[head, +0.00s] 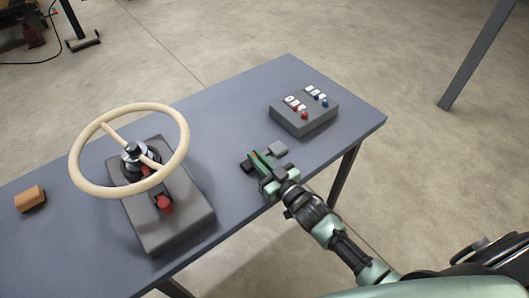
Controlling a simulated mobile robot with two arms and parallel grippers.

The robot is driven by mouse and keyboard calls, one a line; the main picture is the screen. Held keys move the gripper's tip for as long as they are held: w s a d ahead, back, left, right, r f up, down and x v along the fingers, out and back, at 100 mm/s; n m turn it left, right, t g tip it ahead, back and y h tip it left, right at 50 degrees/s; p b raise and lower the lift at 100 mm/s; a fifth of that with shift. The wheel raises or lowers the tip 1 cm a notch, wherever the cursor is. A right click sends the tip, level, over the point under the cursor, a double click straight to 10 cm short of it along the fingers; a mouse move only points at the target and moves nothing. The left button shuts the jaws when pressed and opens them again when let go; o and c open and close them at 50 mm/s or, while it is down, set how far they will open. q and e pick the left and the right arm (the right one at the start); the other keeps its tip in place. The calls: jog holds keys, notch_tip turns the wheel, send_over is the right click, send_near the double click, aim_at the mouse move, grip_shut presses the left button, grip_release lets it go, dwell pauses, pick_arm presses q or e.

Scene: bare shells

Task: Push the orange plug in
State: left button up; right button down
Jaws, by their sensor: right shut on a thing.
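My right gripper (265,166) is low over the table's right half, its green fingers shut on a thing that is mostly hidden. A thin orange sliver between the fingers looks like the orange plug (260,159). A small grey block (278,149) sits just beyond the fingers, to their right. I cannot tell whether the plug touches it or how far in it sits. My left gripper is not in view.
The blue-grey table (225,115) carries a cream steering wheel (88,133) on a grey box (165,228) with a red lever. A grey switch box (304,118) with red and blue controls stands at the back right. An orange-brown block (30,197) lies far left.

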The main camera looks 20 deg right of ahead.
jog(key=shift+a, duration=0.2)
jog(key=c, duration=1.5)
grip_release()
jog(key=shift+s+a, duration=0.1)
jog(key=shift+a, duration=0.05)
jog(key=shift+s+d+f, duration=0.1)
jog(key=shift+s+d, duration=0.2)
jog(key=shift+s, duration=0.05)
jog(key=b+v, duration=0.1)
jog(key=v, duration=0.6)
jog(key=shift+a, duration=0.15)
